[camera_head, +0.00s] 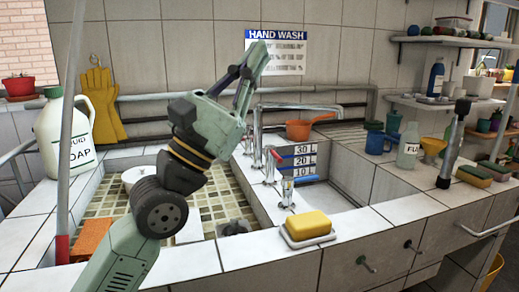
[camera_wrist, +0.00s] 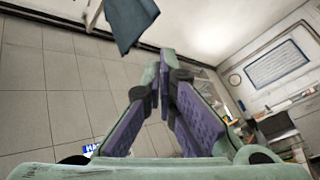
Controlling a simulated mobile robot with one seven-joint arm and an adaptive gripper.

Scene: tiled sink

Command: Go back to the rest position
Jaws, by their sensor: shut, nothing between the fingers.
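My gripper (camera_head: 256,58) is raised above the sink in the head view, its fingers pointing up and slightly right. In the wrist view my gripper (camera_wrist: 163,72) has its fingertips together, with nothing held between them. It touches nothing in either view. My arm rises from the bottom left of the head view and hides part of the tiled basin (camera_head: 215,205).
A soap jug (camera_head: 65,135) and orange block (camera_head: 92,240) are at the left. A yellow sponge (camera_head: 307,225) lies on a dish on the front edge. Taps (camera_head: 270,165) and an orange pan (camera_head: 300,130) are behind. Cups and a bottle (camera_head: 408,145) stand at the right.

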